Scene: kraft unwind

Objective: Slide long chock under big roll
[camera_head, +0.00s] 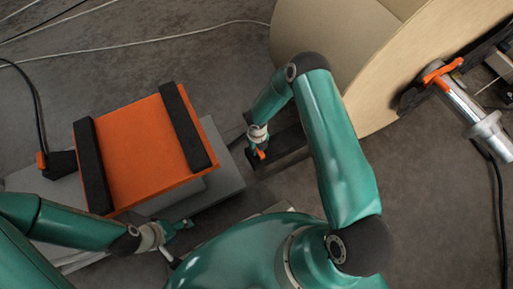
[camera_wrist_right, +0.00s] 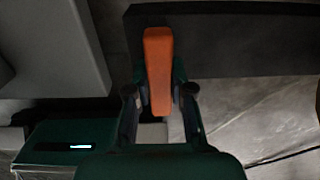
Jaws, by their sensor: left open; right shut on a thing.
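The big roll (camera_head: 330,45) is a large tan kraft roll at the top right of the head view. The long chock is a dark block with an orange handle; its dark body (camera_head: 287,141) shows beside my right gripper, just below the roll's lower left edge. My right gripper (camera_head: 259,152) is shut on the orange handle. In the right wrist view the handle (camera_wrist_right: 158,70) stands between the fingers, with the dark chock body (camera_wrist_right: 240,45) behind it. The chock's far end is partly hidden by my right arm. My left gripper (camera_head: 180,228) is open and empty near the grey base.
An orange-topped block (camera_head: 140,150) with two black strips sits on a grey base (camera_head: 225,165) at left. A silver shaft with an orange lever (camera_head: 442,72) is at right of the roll. Cables cross the floor at top left.

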